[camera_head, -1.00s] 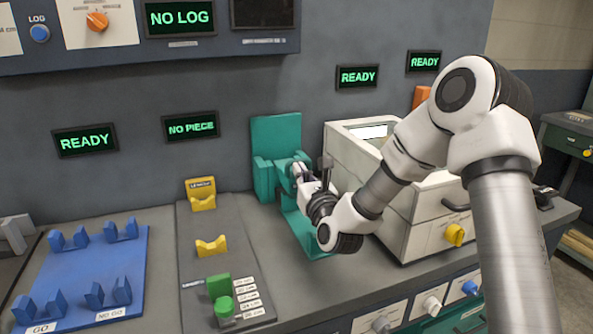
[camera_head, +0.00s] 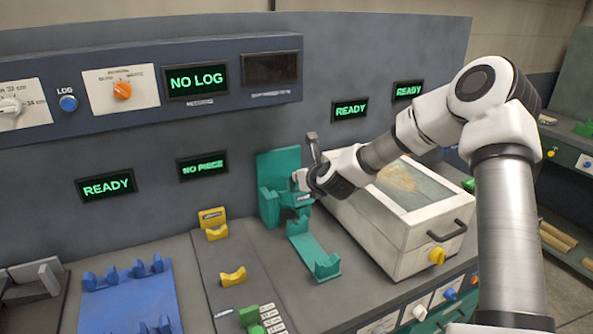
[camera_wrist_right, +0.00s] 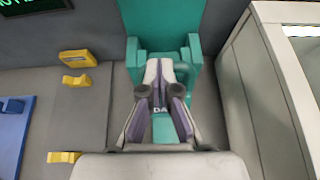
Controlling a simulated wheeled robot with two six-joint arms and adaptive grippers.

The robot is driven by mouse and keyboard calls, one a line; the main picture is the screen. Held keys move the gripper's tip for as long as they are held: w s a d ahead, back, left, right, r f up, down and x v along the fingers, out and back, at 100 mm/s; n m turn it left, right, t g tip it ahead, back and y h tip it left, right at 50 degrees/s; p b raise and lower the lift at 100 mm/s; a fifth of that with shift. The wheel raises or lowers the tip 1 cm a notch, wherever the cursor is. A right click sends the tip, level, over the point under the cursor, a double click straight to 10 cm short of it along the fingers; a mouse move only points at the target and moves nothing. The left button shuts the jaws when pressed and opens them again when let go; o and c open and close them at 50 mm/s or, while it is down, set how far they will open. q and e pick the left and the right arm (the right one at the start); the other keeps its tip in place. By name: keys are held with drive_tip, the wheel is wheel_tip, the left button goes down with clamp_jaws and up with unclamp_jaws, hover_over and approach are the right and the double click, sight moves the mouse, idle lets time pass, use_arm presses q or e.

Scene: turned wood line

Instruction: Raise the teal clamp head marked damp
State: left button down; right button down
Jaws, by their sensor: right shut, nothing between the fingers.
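The teal clamp stands against the grey wall panel, with a tall back plate (camera_head: 278,163) and a low bed with a cradle (camera_head: 326,268) in front. My right gripper (camera_head: 297,180) is at the clamp's upper part, in front of the back plate. In the right wrist view my right gripper (camera_wrist_right: 160,66) is shut with nothing held, its fingertips over the teal block. Part of a label reading "DA" (camera_wrist_right: 160,110) shows between the fingers; the rest is hidden. Whether the fingers touch the clamp head cannot be told. My left gripper is not in view.
A white box with a glass lid (camera_head: 415,193) stands close right of the clamp. Yellow cradles (camera_head: 233,277) and a blue rack (camera_head: 125,292) lie to the left. Screens on the wall read READY (camera_head: 350,110), NO PIECE (camera_head: 203,166) and NO LOG (camera_head: 197,81).

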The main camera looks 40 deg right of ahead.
drive_tip(key=shift+w+d+r, duration=0.15)
drive_tip(key=shift+w+r, duration=0.2)
drive_tip(key=shift+r, duration=0.05)
drive_tip(key=shift+w+d+r+g+p, duration=0.25)
drive_tip(key=shift+w+r+g+p, duration=0.25)
drive_tip(key=shift+w+g+p, duration=0.25)
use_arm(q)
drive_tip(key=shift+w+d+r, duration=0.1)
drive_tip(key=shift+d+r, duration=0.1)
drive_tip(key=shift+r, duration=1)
use_arm(e)
drive_tip(key=w, duration=0.2)
drive_tip(key=w+d, duration=0.1)
drive_tip(key=w+r, duration=0.1)
drive_tip(key=w, duration=0.1)
drive_tip(key=shift+w+d, duration=0.2)
drive_tip(key=shift+w, duration=0.15)
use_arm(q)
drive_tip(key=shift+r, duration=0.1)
use_arm(e)
drive_tip(key=shift+r, duration=0.1)
